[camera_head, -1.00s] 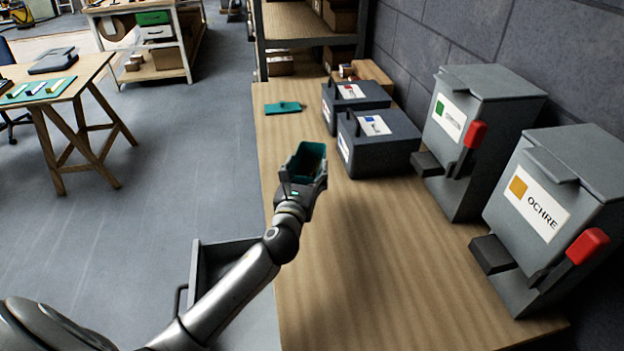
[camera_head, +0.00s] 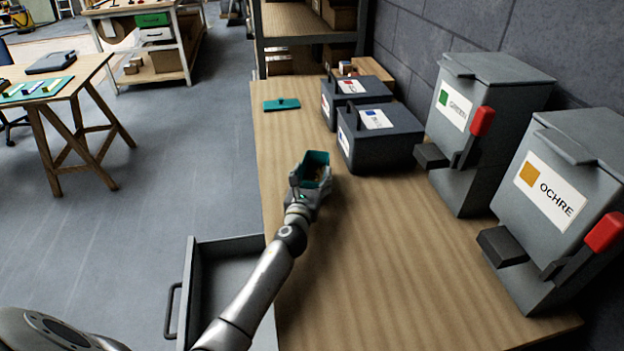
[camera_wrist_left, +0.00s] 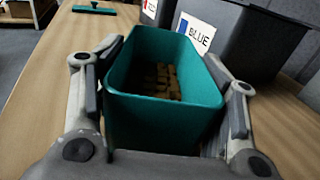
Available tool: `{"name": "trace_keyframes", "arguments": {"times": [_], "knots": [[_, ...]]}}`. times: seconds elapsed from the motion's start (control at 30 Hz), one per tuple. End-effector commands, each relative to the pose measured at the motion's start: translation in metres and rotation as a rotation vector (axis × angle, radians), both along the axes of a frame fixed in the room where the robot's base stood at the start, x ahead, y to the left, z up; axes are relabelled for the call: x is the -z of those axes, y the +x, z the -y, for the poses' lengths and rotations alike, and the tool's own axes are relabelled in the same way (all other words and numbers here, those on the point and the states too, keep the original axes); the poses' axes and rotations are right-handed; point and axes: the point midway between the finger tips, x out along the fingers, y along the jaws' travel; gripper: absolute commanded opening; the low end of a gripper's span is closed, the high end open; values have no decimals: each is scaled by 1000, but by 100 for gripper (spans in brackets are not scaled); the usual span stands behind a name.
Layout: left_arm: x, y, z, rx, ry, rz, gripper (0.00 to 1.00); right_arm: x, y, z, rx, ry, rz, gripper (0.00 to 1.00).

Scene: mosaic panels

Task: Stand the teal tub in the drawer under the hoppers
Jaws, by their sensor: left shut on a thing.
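The teal tub (camera_head: 317,165) is an open box with ochre-brown pieces inside, clear in the left wrist view (camera_wrist_left: 160,112). My left gripper (camera_head: 309,184) is shut on the tub, one finger on each side, and holds it upright over the bench, left of the blue-labelled box. I cannot tell whether the tub touches the bench. The grey drawer (camera_head: 192,290) is pulled out at the bench's left side, partly behind my left arm. The hoppers stand along the wall: one labelled GREEN (camera_head: 478,130) and one labelled OCHRE (camera_head: 560,205). My right gripper is not in view.
A teal lid (camera_head: 282,104) lies flat on the bench (camera_head: 390,270) farther back. Two dark lidded boxes, blue-labelled (camera_head: 385,150) and red-labelled (camera_head: 340,88), stand near the wall. Bare bench lies between my left arm and the hoppers. A wooden table (camera_head: 90,75) stands at left.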

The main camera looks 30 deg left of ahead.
Motion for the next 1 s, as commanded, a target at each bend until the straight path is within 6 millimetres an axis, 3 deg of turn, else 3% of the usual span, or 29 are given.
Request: {"name": "trace_keyframes", "arguments": {"times": [0.23,0.27,0.43,0.87,1.0], "knots": [[1,0,0,1,2,4,24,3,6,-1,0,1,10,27],[2,0,0,0,1,0,65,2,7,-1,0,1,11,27],[1,0,0,0,1,0,87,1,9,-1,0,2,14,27],[-3,0,0,0,0,0,87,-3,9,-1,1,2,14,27],[0,-19,4,0,3,-2,87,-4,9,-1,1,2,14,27]]}}
